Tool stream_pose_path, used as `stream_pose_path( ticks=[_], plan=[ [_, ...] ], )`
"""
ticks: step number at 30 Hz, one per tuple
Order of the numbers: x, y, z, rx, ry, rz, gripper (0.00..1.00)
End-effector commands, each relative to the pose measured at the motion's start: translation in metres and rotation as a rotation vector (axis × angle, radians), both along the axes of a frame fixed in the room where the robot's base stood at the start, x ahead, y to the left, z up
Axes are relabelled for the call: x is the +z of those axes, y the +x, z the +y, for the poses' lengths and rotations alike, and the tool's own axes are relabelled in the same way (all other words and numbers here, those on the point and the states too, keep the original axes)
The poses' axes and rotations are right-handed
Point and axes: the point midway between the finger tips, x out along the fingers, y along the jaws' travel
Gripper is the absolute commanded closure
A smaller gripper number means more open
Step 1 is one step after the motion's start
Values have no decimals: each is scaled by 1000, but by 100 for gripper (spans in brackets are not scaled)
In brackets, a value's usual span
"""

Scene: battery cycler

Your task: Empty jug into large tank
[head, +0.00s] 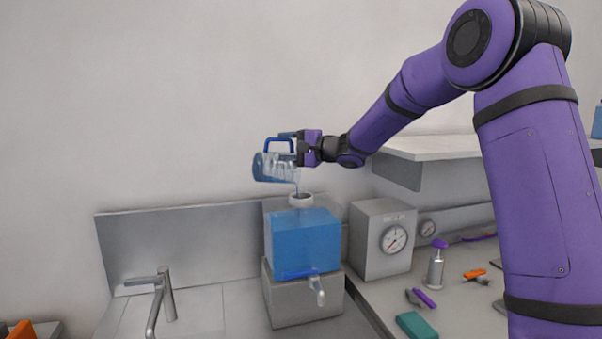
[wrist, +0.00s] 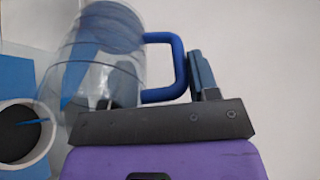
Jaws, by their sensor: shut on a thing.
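A clear jug (head: 276,168) with a blue handle is tipped on its side above the large tank. My gripper (head: 296,140) is shut on the jug's blue handle; the handle also shows in the wrist view (wrist: 165,94) beside a finger. The jug's mouth is toward the tank's white-rimmed opening (head: 300,199), and a thin stream seems to run down to it. The large tank (head: 303,243) is filled with blue liquid and stands on a grey block. In the wrist view the jug (wrist: 100,60) looks clear with some bluish tint; how much liquid it holds is hard to tell.
A sink faucet (head: 160,300) stands at the left. A gauge box (head: 383,240) stands right of the tank. A shelf (head: 430,146) juts from the wall under my arm.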

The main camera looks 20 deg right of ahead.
Motion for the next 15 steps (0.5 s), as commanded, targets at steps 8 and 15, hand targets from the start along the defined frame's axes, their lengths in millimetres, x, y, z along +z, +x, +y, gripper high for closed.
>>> stream_pose_path(
  ticks=[8,15],
  plan=[
    [-3,6,13,3,-98,53,100],
    [-14,23,41,1,-266,153,100]
  ],
)
